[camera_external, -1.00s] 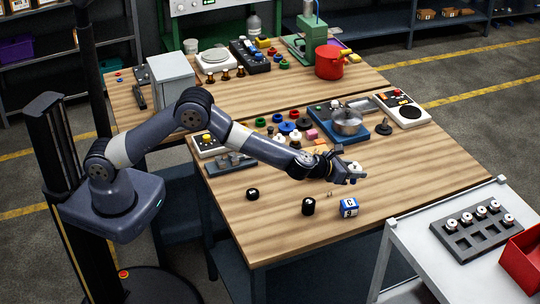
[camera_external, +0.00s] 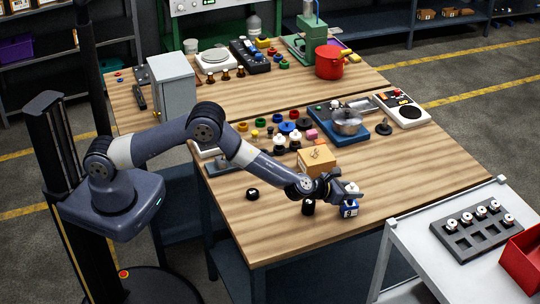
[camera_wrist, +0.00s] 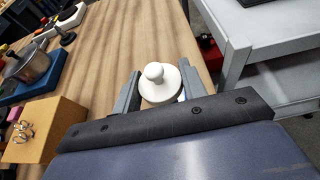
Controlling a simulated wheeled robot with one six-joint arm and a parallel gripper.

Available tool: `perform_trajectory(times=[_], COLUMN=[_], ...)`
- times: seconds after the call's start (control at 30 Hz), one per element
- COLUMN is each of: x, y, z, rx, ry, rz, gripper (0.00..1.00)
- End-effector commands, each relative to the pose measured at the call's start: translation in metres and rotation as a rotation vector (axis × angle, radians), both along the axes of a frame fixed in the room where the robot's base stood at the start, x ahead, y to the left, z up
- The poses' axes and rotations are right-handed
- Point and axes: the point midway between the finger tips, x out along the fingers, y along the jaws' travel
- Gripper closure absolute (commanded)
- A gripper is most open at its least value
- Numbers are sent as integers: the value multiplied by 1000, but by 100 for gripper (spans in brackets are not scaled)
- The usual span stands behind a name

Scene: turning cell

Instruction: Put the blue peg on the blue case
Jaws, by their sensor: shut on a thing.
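My gripper (camera_external: 346,190) is shut on a white knobbed peg (camera_wrist: 159,82), a round disc with a small knob on top, held between both fingers in the wrist view. I cannot tell whether the peg touches the block, and the wrist view hides the block. A blue knobbed piece (camera_external: 286,127) stands among several coloured ones farther back. I cannot tell which blue thing is the case.
A tan box (camera_external: 316,160) with metal hooks on top stands behind my gripper. A black cylinder (camera_external: 308,207) is close left of it, and another small black piece (camera_external: 252,194) lies farther left. A grey cart (camera_external: 415,245) stands at right.

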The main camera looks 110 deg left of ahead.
Motion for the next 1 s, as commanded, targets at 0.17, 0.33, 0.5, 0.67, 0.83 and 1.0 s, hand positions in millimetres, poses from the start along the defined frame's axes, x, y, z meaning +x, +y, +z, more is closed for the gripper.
perform_trajectory(times=[0.17, 0.33, 0.5, 0.67, 0.83, 1.0], x=[0, 0, 0, 0, -6, -21], y=[0, 0, 0, 0, -7, -22], z=[-2, -2, -2, 0, 3, 12], rx=[0, -1, -1, -1, 0, 1], ry=[0, 1, 1, 1, 0, -1], rz=[0, 0, 0, 0, -1, -2], gripper=[53, 40, 38, 38, 38, 38])
